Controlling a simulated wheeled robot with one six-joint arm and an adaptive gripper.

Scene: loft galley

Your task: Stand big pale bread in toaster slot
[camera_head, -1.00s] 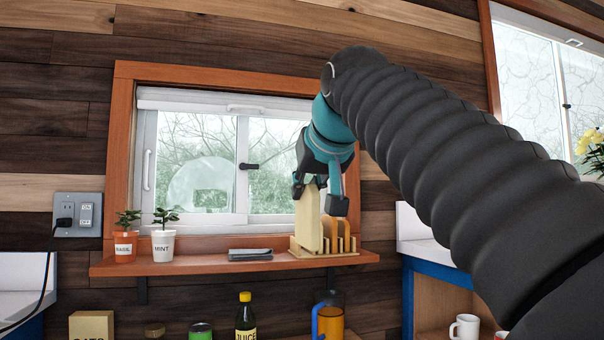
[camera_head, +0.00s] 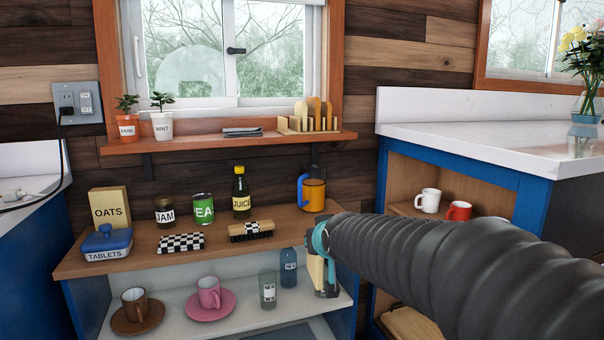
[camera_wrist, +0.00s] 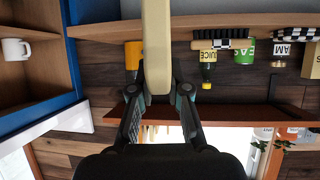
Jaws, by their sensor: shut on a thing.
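My gripper (camera_head: 320,238) is shut on a big pale slice, the big pale bread (camera_head: 317,272), which hangs upright below it at the right end of the lower shelf. In the wrist view the pale bread (camera_wrist: 157,45) extends away from between both fingers (camera_wrist: 158,100). No toaster can be made out in either view.
A wooden rack (camera_head: 290,130) with several tan slices stands on the window ledge. The wooden shelf (camera_head: 215,262) holds jars, a juice bottle (camera_head: 241,194), an orange mug (camera_head: 313,195) and a brush. A blue bottle (camera_head: 288,268) stands on the lower shelf, close left of the bread.

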